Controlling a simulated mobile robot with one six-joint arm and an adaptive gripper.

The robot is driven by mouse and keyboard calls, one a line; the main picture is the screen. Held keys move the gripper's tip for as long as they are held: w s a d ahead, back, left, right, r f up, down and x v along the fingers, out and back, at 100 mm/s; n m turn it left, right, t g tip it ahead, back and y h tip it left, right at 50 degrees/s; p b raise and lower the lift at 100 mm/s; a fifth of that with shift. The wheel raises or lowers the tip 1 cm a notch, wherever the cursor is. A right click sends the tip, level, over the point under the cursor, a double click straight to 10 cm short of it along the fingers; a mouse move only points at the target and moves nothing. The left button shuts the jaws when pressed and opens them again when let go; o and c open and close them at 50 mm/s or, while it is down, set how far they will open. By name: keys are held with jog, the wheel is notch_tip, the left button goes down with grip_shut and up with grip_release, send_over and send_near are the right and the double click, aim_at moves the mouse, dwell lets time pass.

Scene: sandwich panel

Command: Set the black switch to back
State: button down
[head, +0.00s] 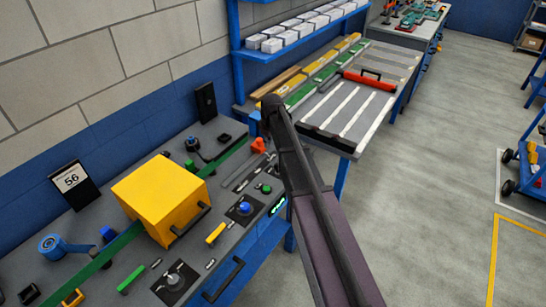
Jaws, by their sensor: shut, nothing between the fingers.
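I cannot tell for certain which part is the black switch. A black square plate with a small grey lever or knob (175,278) lies on the front of the grey panel bench (222,262). A second black plate with a blue knob (245,208) lies farther right on the bench. Small black parts (224,138) stand at the back of the bench. My dark arm reaches from the bottom edge up past the bench's right end. My gripper cannot be made out; it is hidden behind the arm or out of view.
A yellow box (155,195) with a black handle straddles a green strip (120,243) on the bench. A sign reading 56 (72,182) and a black upright block (206,102) stand along the wall. A second bench (345,110) holds a red bar (370,81).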

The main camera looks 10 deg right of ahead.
aim_at(277, 169)
jog(key=shift+w+r, duration=0.15)
jog(key=shift+w, duration=0.2)
dwell(0.3)
jog(key=f+b, duration=0.6)
jog(key=a+f+b, duration=0.1)
jog(key=f+b, duration=0.3)
jog(key=shift+w, duration=0.4)
jog(key=shift+s+d+r+p, duration=0.25)
jog(key=shift+s+d, duration=0.45)
jog(key=shift+s+d+r+p, duration=0.25)
jog(key=shift+s+d, duration=0.45)
